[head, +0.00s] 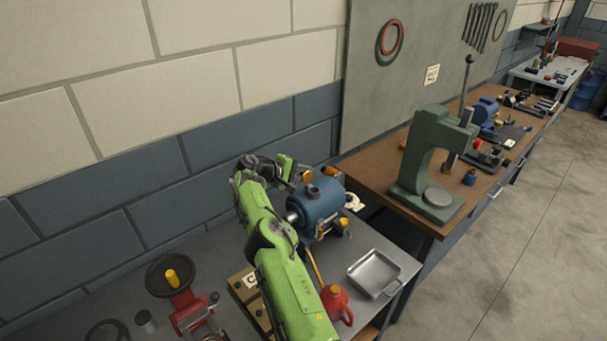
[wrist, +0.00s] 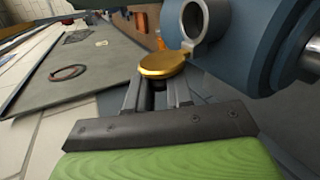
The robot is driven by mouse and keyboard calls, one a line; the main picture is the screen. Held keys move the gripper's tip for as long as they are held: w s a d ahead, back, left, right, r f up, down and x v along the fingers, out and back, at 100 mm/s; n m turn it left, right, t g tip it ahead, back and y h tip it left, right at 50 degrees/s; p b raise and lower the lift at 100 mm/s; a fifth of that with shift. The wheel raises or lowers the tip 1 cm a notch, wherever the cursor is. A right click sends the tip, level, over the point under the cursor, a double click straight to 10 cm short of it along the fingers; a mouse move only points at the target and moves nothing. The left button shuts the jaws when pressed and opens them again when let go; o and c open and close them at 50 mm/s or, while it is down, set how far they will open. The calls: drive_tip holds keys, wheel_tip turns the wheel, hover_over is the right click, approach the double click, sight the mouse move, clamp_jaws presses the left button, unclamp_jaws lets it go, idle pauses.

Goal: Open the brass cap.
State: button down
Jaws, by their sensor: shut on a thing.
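The brass cap (wrist: 162,66) is a round gold disc in the middle of the wrist view, beside the open grey port (wrist: 204,22) of the blue casing (wrist: 240,60). The port's mouth shows uncovered. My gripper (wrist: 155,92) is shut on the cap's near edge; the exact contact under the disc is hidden. In the head view the blue casing (head: 318,205) stands on the grey bench, with my gripper (head: 299,174) at its upper left. A small yellow bit there (head: 307,177) may be the cap, largely hidden by the gripper.
A red oil can (head: 336,303) and a metal tray (head: 374,273) stand in front of the casing. A red grinder (head: 190,310) is at the left. A green press (head: 432,160) stands on the wooden bench to the right. The wall is close behind my arm.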

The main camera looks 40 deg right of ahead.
drive_tip(key=shift+w, duration=0.1)
idle(0.3)
drive_tip(key=c, duration=1.1)
unclamp_jaws()
drive_tip(key=shift+o, duration=0.2)
drive_tip(key=shift+a, duration=0.1)
drive_tip(key=shift+a+r+b, duration=0.1)
drive_tip(key=shift+a+b, duration=0.2)
drive_tip(key=shift+b, duration=0.05)
drive_tip(key=b+v, duration=0.2)
drive_tip(key=v, duration=1.3)
